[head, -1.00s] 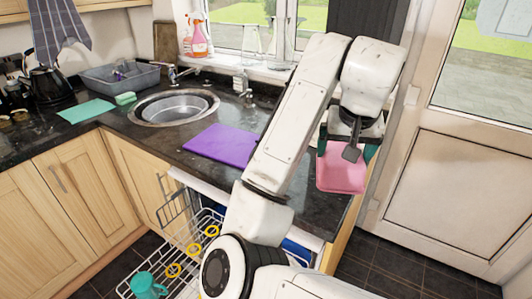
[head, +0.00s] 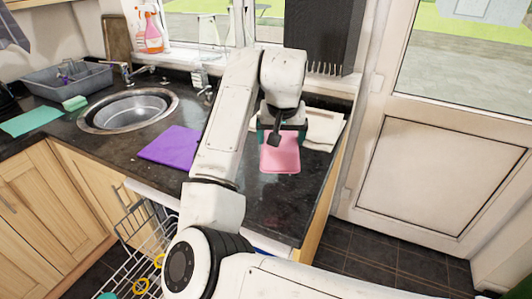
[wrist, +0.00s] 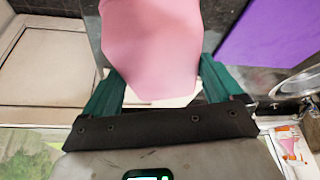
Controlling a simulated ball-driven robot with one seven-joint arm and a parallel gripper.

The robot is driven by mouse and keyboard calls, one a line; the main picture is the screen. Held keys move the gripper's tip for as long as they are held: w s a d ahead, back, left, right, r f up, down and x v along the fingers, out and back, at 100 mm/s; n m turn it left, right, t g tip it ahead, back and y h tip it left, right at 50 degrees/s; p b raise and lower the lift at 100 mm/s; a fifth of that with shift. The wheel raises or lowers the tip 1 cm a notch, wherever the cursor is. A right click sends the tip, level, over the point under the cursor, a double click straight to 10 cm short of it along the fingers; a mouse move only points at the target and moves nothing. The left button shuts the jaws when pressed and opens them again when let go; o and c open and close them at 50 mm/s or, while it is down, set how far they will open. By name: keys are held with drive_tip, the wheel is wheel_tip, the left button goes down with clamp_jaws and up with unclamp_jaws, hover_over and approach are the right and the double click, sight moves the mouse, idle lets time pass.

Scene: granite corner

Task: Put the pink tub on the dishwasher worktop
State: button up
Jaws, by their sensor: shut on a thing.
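The pink tub (head: 281,158) is held in my gripper (head: 282,130), over the dark worktop (head: 285,195) at the right end of the counter. In the wrist view the tub (wrist: 152,45) fills the space between the two green fingers of my gripper (wrist: 158,85), which are shut on it. The head view does not show clearly whether the tub's underside touches the worktop. The dishwasher, with its wire rack (head: 145,235) pulled out, is below the counter and partly hidden by my arm.
A purple mat (head: 170,147) lies left of my arm, beside the round sink (head: 128,110). Beige cloths (head: 322,130) lie behind the tub near the wall. A spray bottle (head: 152,32) stands on the windowsill. The worktop in front of the tub is clear. A white door (head: 440,170) is at right.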

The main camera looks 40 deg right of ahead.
drive_tip(key=shift+w+f+p, duration=0.1)
drive_tip(key=shift+w+f, duration=0.65)
drive_tip(key=shift+f, duration=0.7)
drive_tip(key=shift+w+f+p, duration=0.1)
drive_tip(key=shift+w+f, duration=0.65)
drive_tip(key=shift+f, duration=0.65)
drive_tip(key=shift+w+f+p, duration=0.1)
drive_tip(key=shift+w+f, duration=0.65)
drive_tip(key=shift+f, duration=0.7)
drive_tip(key=shift+f, duration=0.15)
drive_tip(key=o, duration=0.7)
drive_tip(key=v, duration=1.2)
drive_tip(key=shift+b, duration=0.35)
